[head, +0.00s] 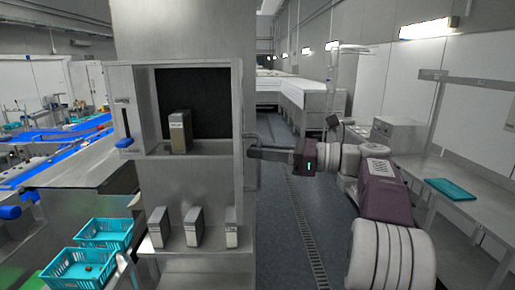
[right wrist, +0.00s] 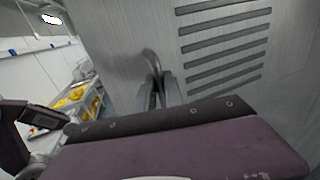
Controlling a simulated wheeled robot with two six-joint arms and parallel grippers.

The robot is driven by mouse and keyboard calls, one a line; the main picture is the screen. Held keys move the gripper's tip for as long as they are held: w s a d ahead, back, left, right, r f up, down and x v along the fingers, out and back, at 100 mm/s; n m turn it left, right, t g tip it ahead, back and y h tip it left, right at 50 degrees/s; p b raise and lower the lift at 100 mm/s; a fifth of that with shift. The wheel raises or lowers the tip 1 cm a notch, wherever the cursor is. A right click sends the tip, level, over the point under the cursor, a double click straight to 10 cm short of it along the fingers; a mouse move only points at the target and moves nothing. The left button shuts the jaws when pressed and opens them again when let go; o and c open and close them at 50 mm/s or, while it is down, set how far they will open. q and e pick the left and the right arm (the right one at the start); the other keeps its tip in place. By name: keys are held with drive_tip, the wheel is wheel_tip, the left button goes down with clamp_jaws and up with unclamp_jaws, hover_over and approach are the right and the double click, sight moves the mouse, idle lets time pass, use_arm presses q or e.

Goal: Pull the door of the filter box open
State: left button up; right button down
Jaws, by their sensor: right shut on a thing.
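The filter box (head: 148,100) is a grey metal housing at the centre left of the head view, with its front open on a dark cavity. Its door (head: 238,125) stands swung out at the right side, seen nearly edge-on. In the right wrist view the door (right wrist: 115,45) is a grey panel with several dark louvre slots. My right gripper (head: 252,152) is shut on the door's bent bar handle (head: 252,187). The handle (right wrist: 151,62) also shows between the fingers in the right wrist view. My left gripper is not in view.
Teal baskets (head: 80,268) stand lower left. Clear floor lies behind my right arm; a bench (head: 480,190) stands at right.

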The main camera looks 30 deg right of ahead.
drive_tip(key=shift+s+d+r, duration=0.1)
drive_tip(key=shift+s+d, duration=0.05)
drive_tip(key=shift+d, duration=0.65)
drive_tip(key=c, duration=1.7)
unclamp_jaws()
drive_tip(key=shift+a, duration=0.1)
drive_tip(key=shift+o, duration=1.2)
drive_tip(key=shift+a, duration=0.2)
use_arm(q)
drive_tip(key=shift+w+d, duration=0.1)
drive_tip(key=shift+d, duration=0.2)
use_arm(e)
drive_tip(key=shift+w, duration=0.25)
use_arm(q)
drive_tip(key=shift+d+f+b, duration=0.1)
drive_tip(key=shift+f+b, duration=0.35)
drive_tip(key=shift+b, duration=0.15)
use_arm(e)
drive_tip(key=v, duration=0.9)
drive_tip(key=shift+a, duration=0.1)
